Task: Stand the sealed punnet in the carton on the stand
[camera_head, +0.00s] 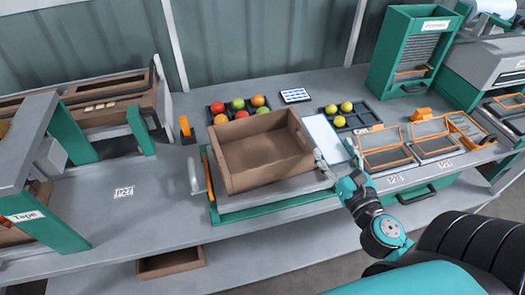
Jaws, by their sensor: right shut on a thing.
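The brown carton (246,169) is open at the top and sits on the stand (275,203), which has a green edge, at the middle of the bench. I see nothing inside the carton. My right gripper (322,163) is close by the carton's right wall, near its front corner. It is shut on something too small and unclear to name. I cannot tell whether the gripper touches the carton. I cannot pick out the sealed punnet in this view. My left gripper is not in view.
A green dispenser (408,50) stands at the back right.

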